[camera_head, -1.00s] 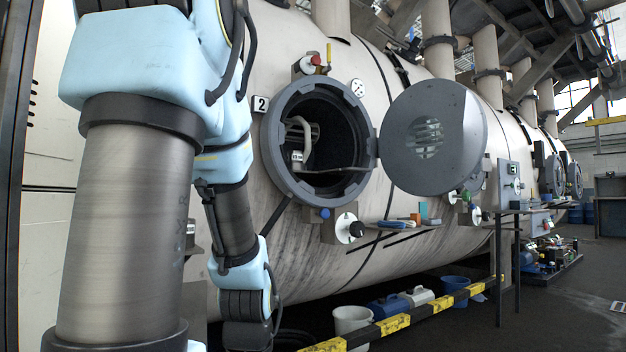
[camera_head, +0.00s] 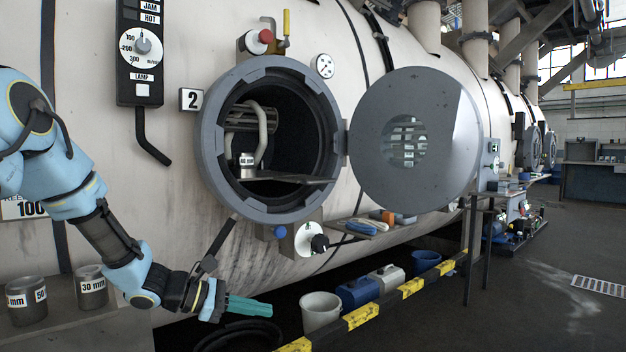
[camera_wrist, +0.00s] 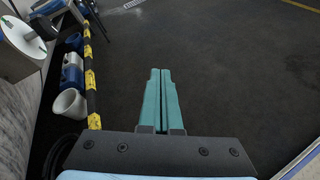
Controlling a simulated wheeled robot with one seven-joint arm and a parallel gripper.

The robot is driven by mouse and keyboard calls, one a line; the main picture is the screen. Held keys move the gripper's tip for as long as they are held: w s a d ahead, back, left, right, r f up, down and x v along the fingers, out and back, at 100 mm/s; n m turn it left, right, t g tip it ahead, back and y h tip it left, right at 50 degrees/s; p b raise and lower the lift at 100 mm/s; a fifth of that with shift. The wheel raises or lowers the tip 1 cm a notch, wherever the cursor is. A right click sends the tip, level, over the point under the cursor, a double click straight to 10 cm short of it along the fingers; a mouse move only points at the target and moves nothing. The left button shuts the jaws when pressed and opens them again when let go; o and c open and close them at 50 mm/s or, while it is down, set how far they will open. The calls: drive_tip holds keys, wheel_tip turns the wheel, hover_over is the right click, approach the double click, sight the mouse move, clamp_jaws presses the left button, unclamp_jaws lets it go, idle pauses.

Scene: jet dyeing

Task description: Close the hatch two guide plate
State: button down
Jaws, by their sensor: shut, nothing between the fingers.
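Hatch two is a round grey opening (camera_head: 207,150) in the side of the big pale vessel, beside a "2" label (camera_head: 190,99). Its round grey door (camera_head: 450,130) is swung wide open to the right on its hinge. Inside the hatch I see pale bent pipes (camera_head: 263,130) and a flat plate (camera_head: 290,181) lying across the opening, with a small tag (camera_head: 246,160) beside it. I cannot tell for sure which part is the guide plate. My gripper (camera_head: 262,306) is below and left of the hatch, its teal fingers together and empty. It also shows in the wrist view (camera_wrist: 161,72), over dark floor.
A yellow-black barrier rail (camera_head: 362,316) runs along the floor. A white bucket (camera_head: 320,312) and blue and white canisters (camera_head: 360,293) stand behind it. A small shelf (camera_head: 370,233) is under the door. Floor at right is clear.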

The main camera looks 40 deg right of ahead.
sight(306, 179)
drive_tip(key=w+d+r+n+t+h+p, duration=0.1)
drive_tip(key=w+d+r+n+h+p, duration=0.1)
drive_tip(key=d+r, duration=0.5)
drive_tip(key=w+d+r+n+t+h+p, duration=0.2)
drive_tip(key=w+d+r+n+h+p, duration=0.1)
drive_tip(key=d+r+n+p, duration=0.2)
drive_tip(key=w+d+r+n+t+h+p, duration=0.1)
drive_tip(key=w+d+r+n+h+p, duration=0.1)
drive_tip(key=d+r, duration=0.8)
drive_tip(key=shift+w+d+n+t+h+p, duration=0.3)
drive_tip(key=shift+d+n+h+p, duration=0.3)
drive_tip(key=shift+d+n+p, duration=0.3)
